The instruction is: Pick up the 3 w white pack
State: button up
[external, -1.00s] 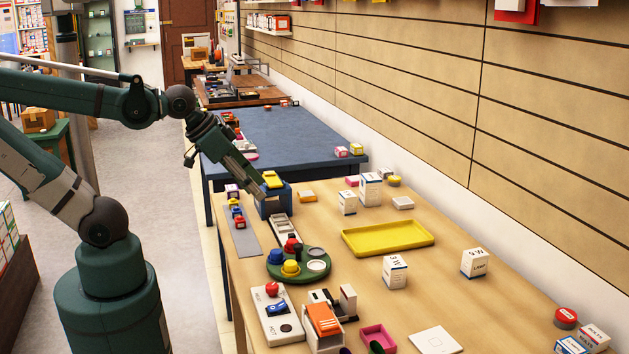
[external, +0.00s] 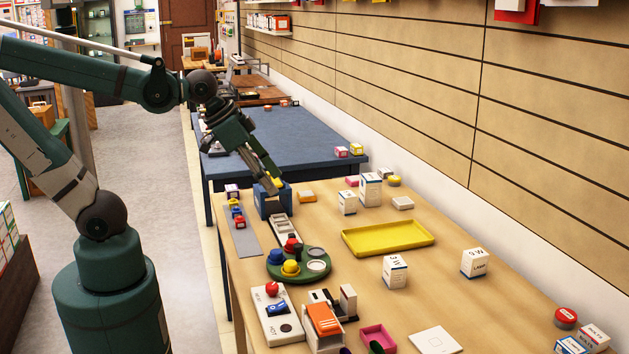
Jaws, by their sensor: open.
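A small white pack (external: 395,272) with dark lettering that seems to read "3 W" and a blue lower edge stands upright on the wooden table, in front of the yellow tray. A similar white pack marked "9 W" (external: 474,264) stands to its right. My gripper (external: 274,182) is open, pointing down and right above the blue block at the table's far left. It is well apart from both packs, and I see nothing held in it.
A yellow tray (external: 345,239) lies behind the 3 W pack. More white boxes (external: 370,190) stand at the back. A green round holder (external: 302,276) with coloured knobs is left of the pack. The table right around the pack is clear.

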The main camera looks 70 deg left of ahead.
jog(key=w+d+r+m+g+p, duration=0.25)
jog(key=w+d+m+p, duration=0.2)
jog(key=w, duration=0.35)
jog(key=m+g+h+p, duration=0.1)
jog(key=m+g+p, duration=0.3)
jog(key=m+p, duration=0.65)
send_over(394, 261)
jog(key=a+b, duration=0.1)
jog(key=a, duration=0.1)
jog(key=shift+m, duration=0.8)
notch_tip(394, 261, down, 11)
jog(key=shift+d+r, duration=0.1)
jog(key=shift+r, duration=0.1)
jog(key=shift+d+f, duration=0.35)
jog(key=shift+f, duration=0.1)
jog(key=shift+d+f, duration=0.15)
jog(key=shift+f, duration=1.15)
jog(key=shift+w+f, duration=0.1)
